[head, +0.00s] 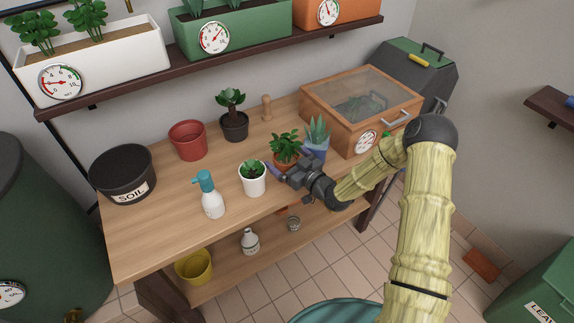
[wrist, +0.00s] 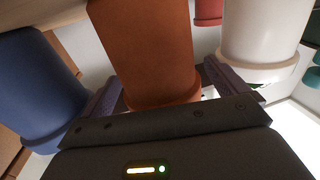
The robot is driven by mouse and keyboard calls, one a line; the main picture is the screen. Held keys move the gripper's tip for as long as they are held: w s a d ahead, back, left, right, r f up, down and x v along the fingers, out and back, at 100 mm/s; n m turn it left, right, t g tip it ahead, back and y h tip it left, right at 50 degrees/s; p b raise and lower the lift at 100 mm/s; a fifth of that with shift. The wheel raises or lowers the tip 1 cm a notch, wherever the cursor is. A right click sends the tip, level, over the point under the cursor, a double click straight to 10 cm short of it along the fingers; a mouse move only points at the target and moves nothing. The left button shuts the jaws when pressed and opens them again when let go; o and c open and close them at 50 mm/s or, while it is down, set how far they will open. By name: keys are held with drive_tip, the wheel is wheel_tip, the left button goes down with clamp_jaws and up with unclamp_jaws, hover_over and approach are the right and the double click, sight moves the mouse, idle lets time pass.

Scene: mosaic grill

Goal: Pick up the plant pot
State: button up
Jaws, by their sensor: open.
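Several plant pots stand on the wooden workbench. A terracotta pot (head: 285,157) with a leafy green plant is directly in front of my gripper (head: 288,168). In the wrist view the terracotta pot (wrist: 145,50) is between the two spread purple fingers of my gripper (wrist: 163,78). The fingers are open, one at each side of the pot; I cannot tell whether either touches it. A white pot (head: 252,184) with a small succulent is just left of the gripper. A blue pot (head: 315,150) with a spiky plant is close on the right. Both flank the fingers in the wrist view.
A spray bottle (head: 212,198), a black soil bucket (head: 125,177), an empty red pot (head: 187,142) and a dark pot (head: 234,126) with a plant share the bench. A wooden glass-topped box (head: 360,100) stands at the right. A planter shelf (head: 215,60) hangs above.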

drive_tip(key=c, duration=1.3)
drive_tip(key=shift+r, duration=0.15)
wheel_tip(320, 180, up, 10)
drive_tip(key=shift+f+b, duration=0.1)
drive_tip(key=shift+b, duration=0.2)
